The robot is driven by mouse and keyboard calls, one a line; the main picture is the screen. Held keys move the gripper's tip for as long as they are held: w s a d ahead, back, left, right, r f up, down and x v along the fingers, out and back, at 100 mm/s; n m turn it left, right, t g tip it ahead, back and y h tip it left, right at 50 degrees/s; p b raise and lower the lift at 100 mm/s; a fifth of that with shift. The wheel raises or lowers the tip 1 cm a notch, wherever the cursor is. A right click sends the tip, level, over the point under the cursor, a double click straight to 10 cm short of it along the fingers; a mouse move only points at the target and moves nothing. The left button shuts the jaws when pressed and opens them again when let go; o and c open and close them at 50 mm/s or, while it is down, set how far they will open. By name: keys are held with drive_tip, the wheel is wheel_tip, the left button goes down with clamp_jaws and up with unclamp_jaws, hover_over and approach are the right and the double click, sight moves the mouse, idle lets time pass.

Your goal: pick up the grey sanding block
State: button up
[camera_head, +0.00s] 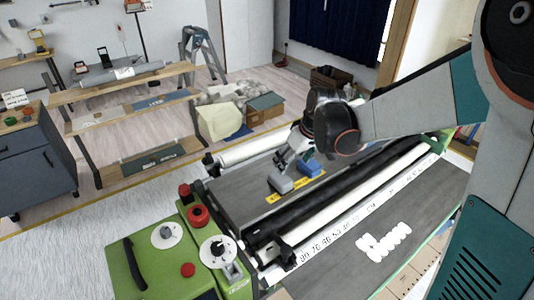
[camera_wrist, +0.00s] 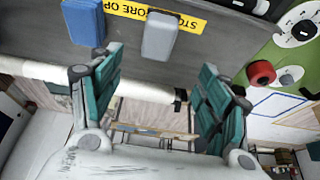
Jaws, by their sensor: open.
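The grey sanding block (camera_head: 281,184) lies on the dark bed of the pasting machine, beside a yellow lettered strip (camera_head: 287,190). In the wrist view the grey block (camera_wrist: 160,37) lies across the yellow strip, just beyond the gap between my fingertips. My gripper (camera_head: 287,162) is open and empty, slightly above and behind the grey block in the head view. Its two teal fingers stand well apart in the wrist view (camera_wrist: 161,65).
A blue block (camera_head: 309,167) lies close to the grey one, and it also shows in the wrist view (camera_wrist: 84,22). A black and white roller (camera_head: 340,195) crosses the machine in front. The green control housing (camera_head: 165,265) with red knobs stands at left.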

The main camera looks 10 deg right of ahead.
sight(282, 178)
drive_tip(key=b+x, duration=0.2)
drive_tip(key=x, duration=0.5)
drive_tip(key=b+x, duration=0.2)
drive_tip(key=x, duration=0.5)
drive_tip(key=shift+w+d, duration=0.2)
drive_tip(key=c, duration=1.2)
